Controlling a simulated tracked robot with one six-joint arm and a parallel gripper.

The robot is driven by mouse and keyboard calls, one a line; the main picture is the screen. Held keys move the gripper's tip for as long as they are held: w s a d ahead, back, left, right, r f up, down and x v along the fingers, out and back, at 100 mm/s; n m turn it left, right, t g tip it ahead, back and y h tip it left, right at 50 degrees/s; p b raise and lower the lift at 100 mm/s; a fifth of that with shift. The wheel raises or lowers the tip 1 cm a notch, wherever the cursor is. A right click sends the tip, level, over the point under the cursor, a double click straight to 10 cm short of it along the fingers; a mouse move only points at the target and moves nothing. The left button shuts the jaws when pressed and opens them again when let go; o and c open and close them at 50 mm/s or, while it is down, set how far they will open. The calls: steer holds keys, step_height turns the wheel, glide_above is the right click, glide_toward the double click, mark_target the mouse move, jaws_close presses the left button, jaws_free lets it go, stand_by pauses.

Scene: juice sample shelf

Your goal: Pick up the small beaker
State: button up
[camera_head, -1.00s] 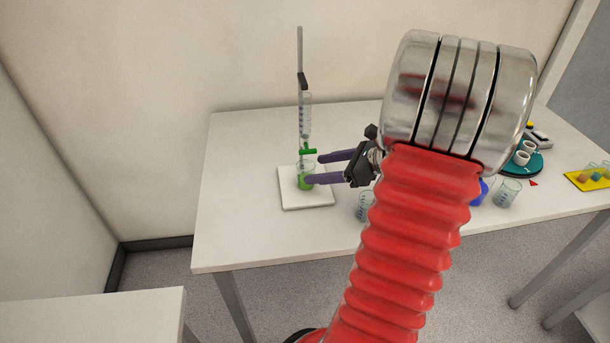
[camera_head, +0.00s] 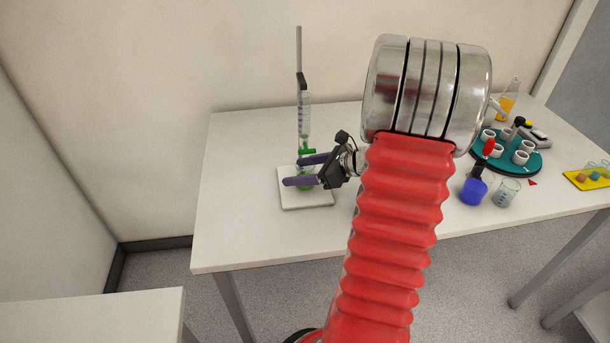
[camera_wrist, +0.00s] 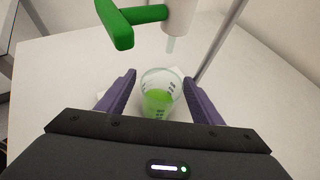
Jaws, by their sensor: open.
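A small clear beaker with green liquid (camera_wrist: 160,98) stands upright on a white base plate (camera_head: 320,200) under the burette. In the head view it is mostly covered by my gripper (camera_head: 295,171), with a little green showing. My gripper is open, its two purple fingers reaching in from the right, one on each side of the beaker. In the wrist view the beaker sits between the fingers (camera_wrist: 160,80), with a gap visible on the left; contact on the right side is unclear.
The burette (camera_head: 304,110) with its green tap (camera_wrist: 145,15) hangs on a rod (camera_head: 299,60) just above the beaker. To the right are a blue flask (camera_head: 473,191), another clear beaker (camera_head: 506,193), a teal rack (camera_head: 510,164) and a yellow tray (camera_head: 588,178). The table's left part is clear.

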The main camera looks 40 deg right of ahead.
steer(key=shift+x, duration=1.15)
steer(key=shift+c, duration=0.7)
steer(key=c, duration=1.1)
steer(key=shift+r, duration=1.55)
steer(key=shift+s+r, duration=0.1)
steer(key=shift+r, duration=0.25)
steer(key=s+a, duration=0.3)
steer(key=s, duration=0.2)
steer(key=s+a, duration=0.3)
steer(key=s, duration=0.1)
steer(key=s+a, duration=0.4)
steer(key=s, duration=0.1)
steer(key=shift+s+f, duration=0.1)
steer(key=shift+s, duration=0.25)
